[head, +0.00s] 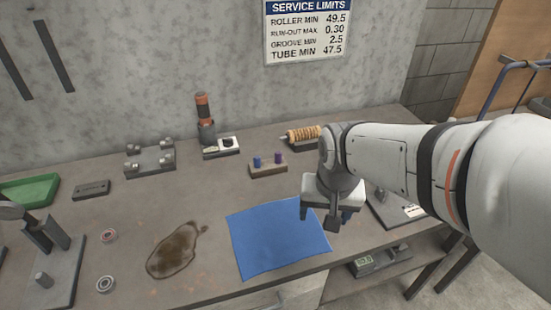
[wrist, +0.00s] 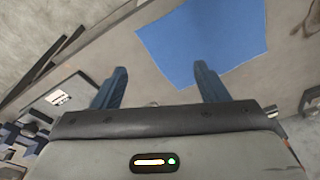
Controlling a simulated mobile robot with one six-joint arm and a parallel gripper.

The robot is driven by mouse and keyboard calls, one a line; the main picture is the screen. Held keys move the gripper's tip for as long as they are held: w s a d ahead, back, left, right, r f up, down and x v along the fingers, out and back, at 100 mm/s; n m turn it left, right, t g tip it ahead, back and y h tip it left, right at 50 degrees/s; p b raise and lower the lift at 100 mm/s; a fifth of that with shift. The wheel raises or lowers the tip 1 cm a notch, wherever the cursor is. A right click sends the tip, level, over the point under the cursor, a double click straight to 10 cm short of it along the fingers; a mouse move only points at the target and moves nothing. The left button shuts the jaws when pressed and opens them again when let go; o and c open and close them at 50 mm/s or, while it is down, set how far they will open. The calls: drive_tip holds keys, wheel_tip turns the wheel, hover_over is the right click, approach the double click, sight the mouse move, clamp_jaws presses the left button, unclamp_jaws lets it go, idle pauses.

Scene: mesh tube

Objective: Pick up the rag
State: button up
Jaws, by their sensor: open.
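The rag is likely the flat blue cloth (head: 275,242), which lies spread on the grey bench near its front edge in the head view. In the wrist view the blue cloth (wrist: 205,38) lies beyond my fingertips, up and to the right. My gripper (head: 325,217) hangs above the bench over the cloth's right edge in the head view. Its two blue fingers stand apart in the wrist view (wrist: 160,78), with nothing between them. The gripper hides a little of the cloth's right side.
A brown stain (head: 174,252) marks the bench left of the cloth. Two small bearings (head: 107,236) lie farther left. Behind the cloth stand a block with blue and purple pegs (head: 268,166) and an orange-and-black tool (head: 205,118). A green tray (head: 30,192) sits at far left.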

drive_tip(key=shift+o, duration=0.4)
drive_tip(key=shift+m+g, duration=0.5)
drive_tip(key=shift+m, duration=0.4)
drive_tip(key=w+a+p, duration=0.1)
drive_tip(key=w+a, duration=0.1)
drive_tip(key=w+a+p, duration=0.1)
drive_tip(key=w+p, duration=0.1)
drive_tip(key=shift+w+a, duration=0.25)
drive_tip(key=shift+a, duration=0.15)
drive_tip(key=m+g+p, duration=0.1)
drive_tip(key=m+p, duration=0.2)
drive_tip(key=p, duration=0.1)
hover_over(277, 231)
wheel_tip(277, 231, down, 4)
wheel_tip(277, 231, down, 10)
drive_tip(key=b, duration=0.8)
drive_tip(key=shift+w+f, duration=0.15)
drive_tip(key=shift+f, duration=0.05)
drive_tip(key=c, duration=1.4)
drive_tip(key=shift+c, duration=0.6)
drive_tip(key=shift+r+p, duration=0.3)
drive_tip(key=shift+r, duration=0.05)
clamp_jaws()
wheel_tip(277, 231, up, 11)
drive_tip(key=p, duration=0.8)
drive_tip(key=shift+r, duration=0.2)
